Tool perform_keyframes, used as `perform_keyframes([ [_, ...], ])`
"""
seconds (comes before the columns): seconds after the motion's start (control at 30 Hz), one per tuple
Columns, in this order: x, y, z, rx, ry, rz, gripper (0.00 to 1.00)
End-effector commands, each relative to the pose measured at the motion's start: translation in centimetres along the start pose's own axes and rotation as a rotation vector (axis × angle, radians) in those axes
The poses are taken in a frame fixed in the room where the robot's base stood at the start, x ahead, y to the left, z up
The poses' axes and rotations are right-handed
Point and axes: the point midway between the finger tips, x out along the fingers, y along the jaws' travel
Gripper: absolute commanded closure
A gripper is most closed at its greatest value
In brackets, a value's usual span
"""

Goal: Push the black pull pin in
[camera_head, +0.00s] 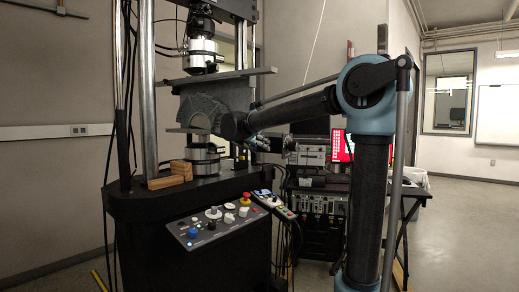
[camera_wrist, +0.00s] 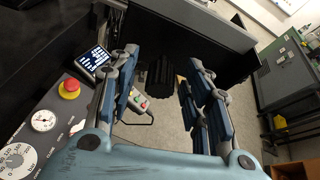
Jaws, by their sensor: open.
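I cannot pick out the black pull pin for certain in either view. Small dark upright parts (camera_head: 240,160) stand on the machine's bed, too small to identify. My gripper (camera_wrist: 163,60) is open in the wrist view, its blue-grey fingers well apart. A dark ribbed block (camera_wrist: 155,76) shows beyond the gap between them; I cannot tell what it is or how far off. In the head view, my gripper (camera_head: 268,142) is partly hidden by my arm and lies just right of the machine's specimen area. I see nothing held in it.
The testing machine's control panel (camera_head: 212,224) has knobs and a red button (camera_head: 246,197); the red button also shows in the wrist view (camera_wrist: 70,88). Wooden blocks (camera_head: 170,181) lie on the bed. An equipment rack (camera_head: 318,203) stands behind.

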Motion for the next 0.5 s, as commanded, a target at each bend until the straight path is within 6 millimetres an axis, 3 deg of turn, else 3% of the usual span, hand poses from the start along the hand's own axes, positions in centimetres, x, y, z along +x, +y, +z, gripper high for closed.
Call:
perform_keyframes([
  [0.13,-0.01,0.0,0.0,0.0,0.0,0.0,0.55],
  [0.33,-0.03,0.0,0.01,0.0,0.0,0.0,0.99],
  [0.5,0.03,0.03,0.04,0.0,0.0,0.0,1.0],
])
